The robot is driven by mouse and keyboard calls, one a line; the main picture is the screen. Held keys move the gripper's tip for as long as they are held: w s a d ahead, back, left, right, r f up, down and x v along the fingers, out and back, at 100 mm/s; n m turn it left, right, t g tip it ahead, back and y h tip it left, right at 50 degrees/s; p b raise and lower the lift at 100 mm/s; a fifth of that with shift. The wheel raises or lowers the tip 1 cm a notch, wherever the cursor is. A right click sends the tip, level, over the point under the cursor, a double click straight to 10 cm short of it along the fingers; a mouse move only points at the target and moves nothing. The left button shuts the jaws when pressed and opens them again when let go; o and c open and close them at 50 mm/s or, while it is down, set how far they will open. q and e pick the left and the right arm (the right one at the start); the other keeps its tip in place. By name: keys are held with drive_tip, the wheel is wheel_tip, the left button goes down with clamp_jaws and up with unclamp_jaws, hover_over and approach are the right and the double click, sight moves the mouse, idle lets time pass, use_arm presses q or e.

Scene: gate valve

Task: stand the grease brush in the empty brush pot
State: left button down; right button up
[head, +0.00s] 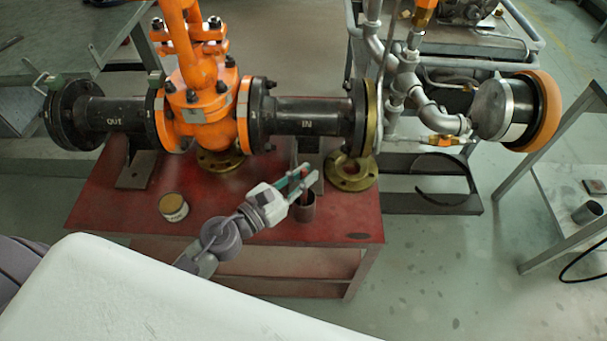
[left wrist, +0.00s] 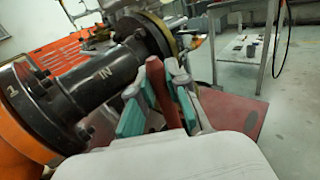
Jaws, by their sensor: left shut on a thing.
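My left gripper (head: 300,180) reaches over the red table from the lower left and is shut on the grease brush (head: 304,173). In the left wrist view the brush's red-brown handle (left wrist: 158,88) stands between the teal pads of the left gripper (left wrist: 160,104), slightly tilted in the picture. The dark brush pot (head: 304,212) stands on the table right below the fingertips. The brush's lower end is hidden, so I cannot tell whether it is inside the pot or above it. My right gripper is not in view.
The red table (head: 240,225) carries a grease tin (head: 173,207) at left and a brass flange (head: 351,173) at the back right. The orange gate valve (head: 203,100) and its black pipe (head: 305,116) run behind the gripper. The table's front right is mostly clear.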

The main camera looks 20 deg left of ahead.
use_arm(q)
drive_tip(key=c, duration=1.1)
unclamp_jaws()
drive_tip(key=shift+s, duration=0.1)
drive_tip(key=shift+s+a, duration=0.25)
drive_tip(key=shift+s, duration=0.05)
drive_tip(key=v, duration=1.1)
drive_tip(key=shift+r, duration=0.1)
